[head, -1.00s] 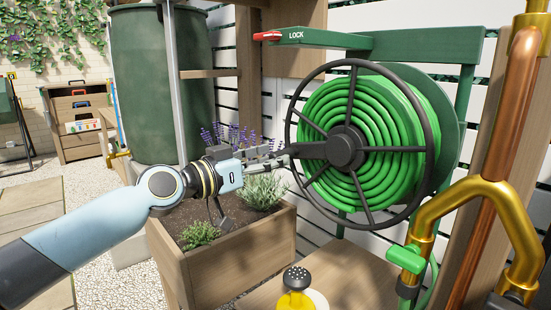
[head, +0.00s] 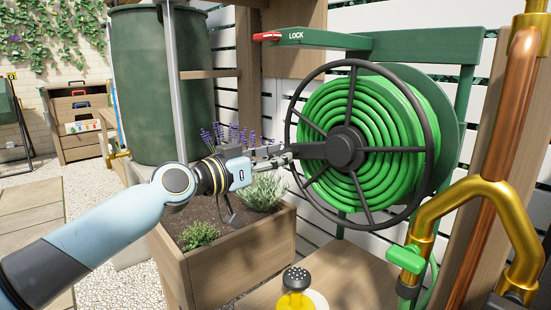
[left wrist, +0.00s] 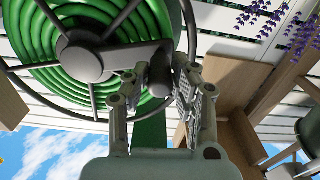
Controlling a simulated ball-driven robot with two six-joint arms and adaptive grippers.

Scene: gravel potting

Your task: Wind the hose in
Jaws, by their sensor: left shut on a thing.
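The green hose (head: 335,115) lies in coils on the wall reel, behind a black spoked wheel (head: 432,120). The reel also shows in the left wrist view (left wrist: 85,65). My left gripper (head: 284,158) is at the wheel's left rim. In the left wrist view, my left gripper (left wrist: 158,98) has its fingers on both sides of a dark handle (left wrist: 160,72) and is shut on it. The fingers partly hide the handle. A red lever (head: 267,37) sits by the word LOCK on the green bracket (head: 420,47). My right gripper is not in view.
A wooden planter (head: 240,262) with lavender stands below my left arm. Brass and copper pipes (head: 490,190) with a green tap handle (head: 406,258) stand close at the right. A yellow sprinkler-topped item (head: 296,298) is at the bottom. A green barrel (head: 155,90) stands behind.

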